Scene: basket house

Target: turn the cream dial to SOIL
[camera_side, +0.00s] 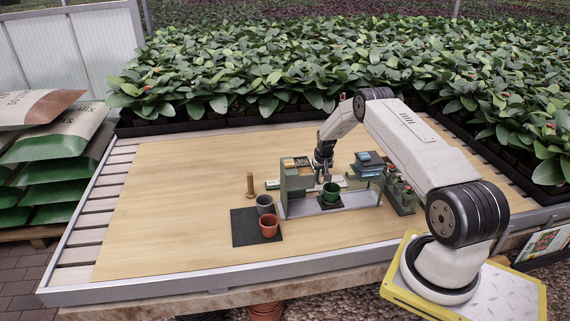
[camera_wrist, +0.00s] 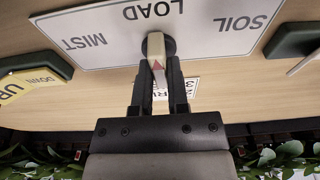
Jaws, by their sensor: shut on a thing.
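The cream dial (camera_wrist: 151,47) stands on a dark round base in front of a white label plate (camera_wrist: 200,28), near the top middle of the wrist view. The plate reads MIST, LOAD and SOIL, upside down in this view, with LOAD in the middle and SOIL at the right. A red triangle on the dial appears to point roughly toward LOAD. My gripper (camera_wrist: 158,66) is shut on the dial, one finger on each side. In the side view my gripper (camera_side: 323,178) reaches down behind the green station; the dial cannot be made out there.
A green pot (camera_side: 331,191) stands in the station (camera_side: 297,180). A grey pot (camera_side: 265,204) and a terracotta pot (camera_side: 269,226) stand on a dark mat (camera_side: 240,231). A yellow UP/DOWN label (camera_wrist: 32,88) lies left in the wrist view. The table's left side is clear.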

